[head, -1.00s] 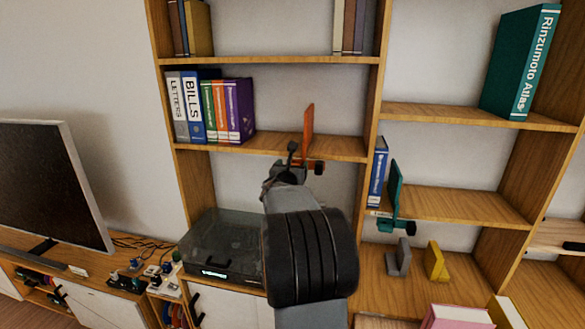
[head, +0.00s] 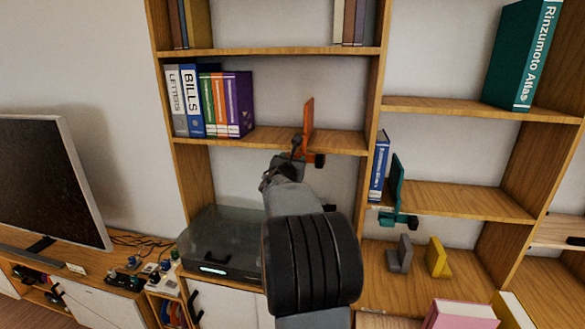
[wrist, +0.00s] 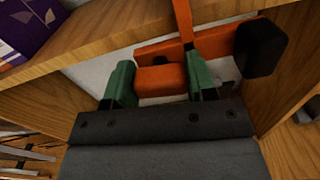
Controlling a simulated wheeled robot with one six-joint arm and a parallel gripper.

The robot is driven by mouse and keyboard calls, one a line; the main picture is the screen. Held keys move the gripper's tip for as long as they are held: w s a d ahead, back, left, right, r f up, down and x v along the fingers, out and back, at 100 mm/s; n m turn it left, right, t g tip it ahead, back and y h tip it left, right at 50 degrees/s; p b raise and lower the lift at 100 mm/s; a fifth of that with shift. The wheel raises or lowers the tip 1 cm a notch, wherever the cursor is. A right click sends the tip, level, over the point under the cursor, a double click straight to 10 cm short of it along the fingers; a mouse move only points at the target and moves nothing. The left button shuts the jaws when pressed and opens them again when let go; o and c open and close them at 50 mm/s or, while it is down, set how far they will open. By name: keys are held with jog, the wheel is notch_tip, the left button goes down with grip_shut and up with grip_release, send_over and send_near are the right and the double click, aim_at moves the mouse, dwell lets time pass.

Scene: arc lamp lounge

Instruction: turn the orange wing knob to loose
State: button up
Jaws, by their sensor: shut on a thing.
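The orange bookend clamp (head: 308,115) stands at the front edge of the middle-left shelf, its upright plate rising above the board. In the wrist view its orange wing knob (wrist: 160,80) sits below the shelf edge, between the two green fingers of my gripper (wrist: 162,73). The gripper is shut on the knob. An orange bar with a black block (wrist: 262,48) lies behind and to the right of it. In the head view my gripper (head: 296,151) reaches up to the clamp, and my arm hides the knob.
Several binders (head: 207,103) stand on the same shelf, to the left. A teal bookend clamp (head: 396,185) sits on the lower right shelf by a blue book (head: 379,168). Grey (head: 400,255) and yellow (head: 438,258) bookends stand below. A dark glass-topped box (head: 222,240) is left of my arm.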

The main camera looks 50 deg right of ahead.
jog(key=m+b, duration=0.1)
jog(key=b, duration=0.1)
jog(key=m+b, duration=0.2)
jog(key=b, duration=0.1)
jog(key=shift+f+m+b, duration=0.3)
jog(key=shift+f, duration=0.1)
jog(key=m+b, duration=0.4)
jog(key=b, duration=0.1)
jog(key=shift+r, duration=0.1)
jog(key=m+b, duration=0.3)
jog(key=m, duration=0.1)
jog(key=shift+m+b, duration=0.3)
jog(key=shift+m, duration=0.1)
jog(key=shift+s+r+m+b, duration=0.1)
jog(key=shift+r+m+b, duration=0.05)
jog(key=shift+m+b, duration=1.45)
jog(key=shift+m, duration=0.5)
jog(key=o, duration=0.9)
jog(key=shift+o, duration=0.2)
